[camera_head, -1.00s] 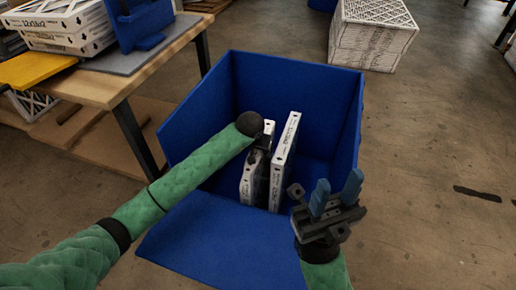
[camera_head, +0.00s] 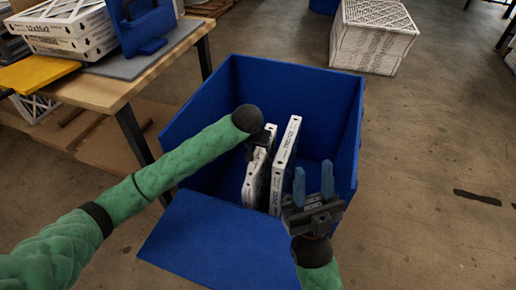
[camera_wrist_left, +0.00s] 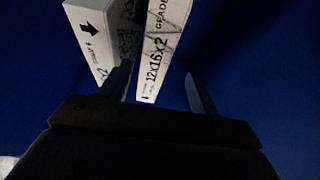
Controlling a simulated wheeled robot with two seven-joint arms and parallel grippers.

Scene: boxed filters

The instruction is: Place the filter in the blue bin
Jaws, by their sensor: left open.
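The blue bin (camera_head: 290,90) stands on the floor with its front flap folded down. Two white filters stand on edge inside it: the left filter (camera_head: 252,185) and the right filter (camera_head: 286,165). My left gripper (camera_head: 262,150) is in the bin above the left filter. In the left wrist view its fingers (camera_wrist_left: 160,85) are spread, with a filter marked 12x16x2 (camera_wrist_left: 157,55) showing between them and the other filter (camera_wrist_left: 100,35) to the left. Contact cannot be told. My right gripper (camera_head: 313,170) is open and empty, over the bin's front right part.
A wooden table (camera_head: 115,88) at the left holds stacked filters (camera_head: 65,30), a blue holder (camera_head: 145,30) and a yellow piece (camera_head: 35,70). A white filter stack (camera_head: 372,40) stands on the floor behind the bin. The floor at right is mostly clear.

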